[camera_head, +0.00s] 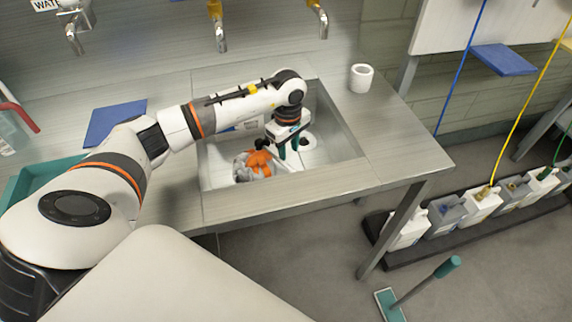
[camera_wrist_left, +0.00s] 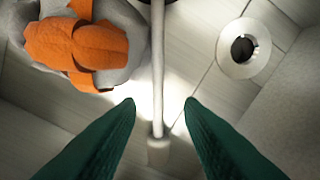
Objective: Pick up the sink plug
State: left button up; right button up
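My left gripper (camera_head: 289,151) reaches down into the steel sink (camera_head: 348,138). In the left wrist view its two green fingers (camera_wrist_left: 160,103) are open, one on each side of a thin pale rod. The rod (camera_wrist_left: 157,70) ends in a thicker pale piece (camera_wrist_left: 159,151) and touches neither finger visibly. A pale ring with a dark round centre (camera_wrist_left: 243,48) lies on the sink floor, right of the fingers; it also shows in the head view (camera_head: 308,141). I cannot tell whether the ring piece or the rod is the sink plug. My right gripper is out of view.
The sink walls stand close around my gripper. Taps (camera_head: 219,30) hang behind.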

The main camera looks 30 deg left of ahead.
aim_at(290, 167)
pick_arm(q)
jog(key=shift+f, duration=0.85)
jog(key=f, duration=0.2)
jog(key=f+p, duration=0.1)
jog(key=f, duration=0.1)
jog(key=shift+s+d+f, duration=0.1)
jog(key=shift+s+d, duration=0.05)
jog(key=shift+d, duration=0.2)
jog(key=shift+f, duration=0.6)
grip_shut()
